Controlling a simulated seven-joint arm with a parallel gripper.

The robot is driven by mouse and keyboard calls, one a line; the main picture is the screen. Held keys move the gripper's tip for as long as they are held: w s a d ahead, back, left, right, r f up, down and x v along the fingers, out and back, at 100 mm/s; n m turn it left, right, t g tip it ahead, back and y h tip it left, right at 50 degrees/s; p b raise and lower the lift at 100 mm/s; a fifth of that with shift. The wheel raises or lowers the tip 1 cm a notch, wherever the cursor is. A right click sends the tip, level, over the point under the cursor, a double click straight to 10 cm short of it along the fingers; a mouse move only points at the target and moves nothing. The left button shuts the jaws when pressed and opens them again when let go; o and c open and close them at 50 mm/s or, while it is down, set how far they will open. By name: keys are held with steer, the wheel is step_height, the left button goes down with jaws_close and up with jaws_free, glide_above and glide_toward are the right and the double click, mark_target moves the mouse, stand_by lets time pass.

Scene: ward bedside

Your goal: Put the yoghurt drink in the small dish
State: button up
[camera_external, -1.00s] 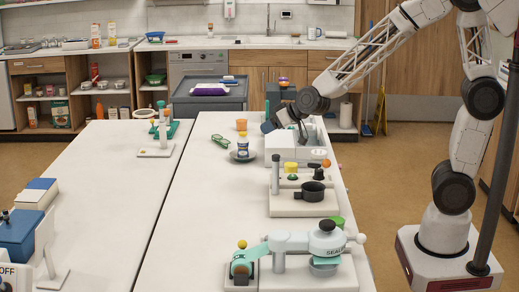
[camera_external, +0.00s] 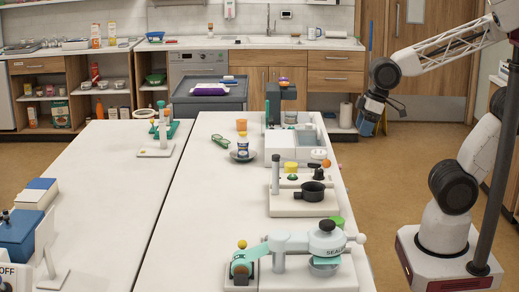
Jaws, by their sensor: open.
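The yoghurt drink (camera_external: 243,146) looks like a small bottle with a pale cap and a yellow and blue label. It stands upright within the rim of the small grey dish (camera_external: 234,157) on the white table, towards the far end. My gripper (camera_external: 369,116) is open, with nothing visible in it. It hangs in the air beyond the table's right edge, well to the right of the bottle and apart from it. Its fingertips are small and dark against the background.
An orange cup (camera_external: 241,125) and a green item (camera_external: 220,141) are near the dish. Bench devices line the table's right side, including one with a black pot (camera_external: 312,191) and a teal sealing device (camera_external: 328,255). The table's left half (camera_external: 205,220) is clear.

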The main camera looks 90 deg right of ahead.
steer(key=shift+g, duration=0.5)
steer(key=s, duration=0.4)
steer(key=shift+s+a+r, duration=0.1)
steer(key=shift+s, duration=0.05)
stand_by(0.7)
